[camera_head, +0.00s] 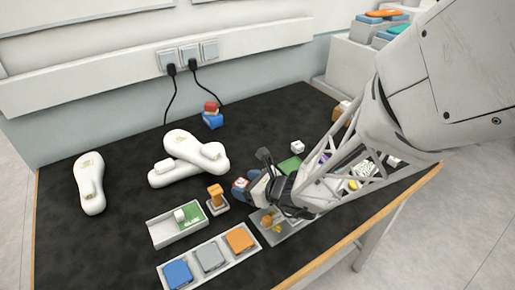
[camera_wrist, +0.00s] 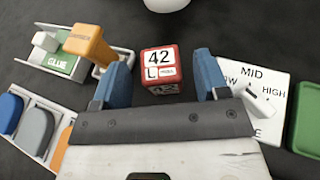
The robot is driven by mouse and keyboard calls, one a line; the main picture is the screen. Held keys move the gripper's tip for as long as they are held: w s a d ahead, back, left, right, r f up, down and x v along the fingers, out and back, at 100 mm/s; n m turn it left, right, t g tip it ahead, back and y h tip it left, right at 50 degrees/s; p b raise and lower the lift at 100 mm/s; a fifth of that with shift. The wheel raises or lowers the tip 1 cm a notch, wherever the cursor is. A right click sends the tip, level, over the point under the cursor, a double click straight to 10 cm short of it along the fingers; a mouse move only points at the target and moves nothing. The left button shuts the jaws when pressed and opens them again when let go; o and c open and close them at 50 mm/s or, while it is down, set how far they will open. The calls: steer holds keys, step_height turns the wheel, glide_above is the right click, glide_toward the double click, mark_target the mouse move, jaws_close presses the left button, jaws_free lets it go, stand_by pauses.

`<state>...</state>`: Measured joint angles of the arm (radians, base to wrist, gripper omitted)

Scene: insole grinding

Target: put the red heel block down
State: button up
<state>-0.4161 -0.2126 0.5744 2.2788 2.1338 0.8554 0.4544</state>
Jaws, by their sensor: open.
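The red heel block (camera_wrist: 161,72), with white labels reading "42" and "L", sits on the dark mat just beyond and between the blue fingertips of my gripper (camera_wrist: 164,66). The fingers are spread with a gap on each side of the block. In the head view the block (camera_head: 240,184) shows small at the left end of my gripper (camera_head: 252,186), partly hidden by it.
An orange-topped tool (camera_head: 216,194), a tray marked GLUE (camera_head: 164,238) and a rack with blue, grey and orange pads (camera_head: 209,268) stand left. White insoles (camera_head: 90,184) lie farther back.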

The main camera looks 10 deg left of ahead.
steer(key=shift+v, duration=4.4)
steer(key=shift+s+r, duration=0.1)
steer(key=shift+s+d+r+n, duration=0.2)
steer(key=shift+s+r+n, duration=0.1)
steer(key=shift+r+n, duration=0.25)
steer(key=s+d+r+n+h, duration=0.4)
steer(key=d+n, duration=0.3)
steer(key=d, duration=0.1)
steer(key=s+d+r+n+g+h, duration=0.1)
steer(key=s+d+r+n+h, duration=0.3)
steer(key=d+n, duration=0.3)
steer(key=s+d+r+n+g+h, duration=0.1)
steer(key=s+d+r+n+h, duration=0.3)
steer(key=d+n, duration=0.3)
steer(key=s+d+r, duration=0.1)
steer(key=d, duration=0.2)
steer(key=shift+h, duration=0.4)
steer(key=shift+d+r, duration=0.1)
